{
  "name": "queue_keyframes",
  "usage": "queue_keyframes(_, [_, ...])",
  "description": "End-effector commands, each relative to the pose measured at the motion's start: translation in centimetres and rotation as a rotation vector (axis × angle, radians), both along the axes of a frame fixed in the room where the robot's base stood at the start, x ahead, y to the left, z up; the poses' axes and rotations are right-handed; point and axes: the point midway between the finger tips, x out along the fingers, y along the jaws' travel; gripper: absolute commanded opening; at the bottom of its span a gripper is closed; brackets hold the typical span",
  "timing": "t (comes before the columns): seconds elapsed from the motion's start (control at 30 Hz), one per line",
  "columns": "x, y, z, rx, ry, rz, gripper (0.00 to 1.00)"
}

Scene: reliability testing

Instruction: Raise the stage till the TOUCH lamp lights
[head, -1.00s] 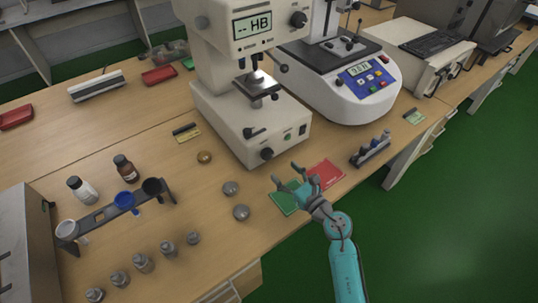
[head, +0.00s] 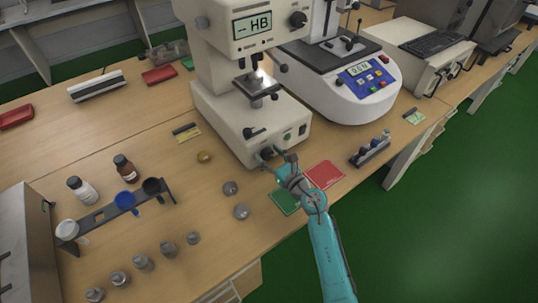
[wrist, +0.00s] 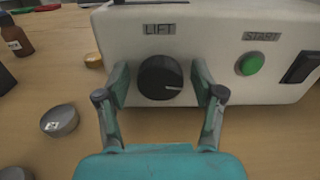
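The white hardness tester (head: 222,125) stands on the bench with its display reading "- HB". Its stage (head: 258,87) is a small metal plate under the head, with a gap I cannot judge. In the wrist view the black LIFT knob (wrist: 161,78) is on the front of the base, its white mark pointing right. My gripper (wrist: 161,84) is open, one finger on each side of the knob; I see no clear contact. In the head view my gripper (head: 278,159) is at the base's front and partly covers the knob. I cannot make out a TOUCH lamp.
A green START button (wrist: 251,63) and a black switch (wrist: 301,67) lie right of the knob. Green (head: 287,202) and red (head: 325,174) mats lie in front. Round metal blocks (head: 241,211) sit to the left. A second instrument (head: 360,98) stands to the right.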

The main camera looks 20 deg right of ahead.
Motion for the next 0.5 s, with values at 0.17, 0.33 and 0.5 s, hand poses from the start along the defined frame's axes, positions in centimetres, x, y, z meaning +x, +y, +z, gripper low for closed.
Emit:
queue_keyframes(0.17, [-0.02,-0.02,0.00,0.000,0.000,0.000,0.16])
queue_keyframes(0.33, [-0.01,-0.03,0.00,0.003,0.001,0.000,0.11])
queue_keyframes(0.5, [-0.02,-0.04,0.00,0.030,0.010,0.000,0.11])
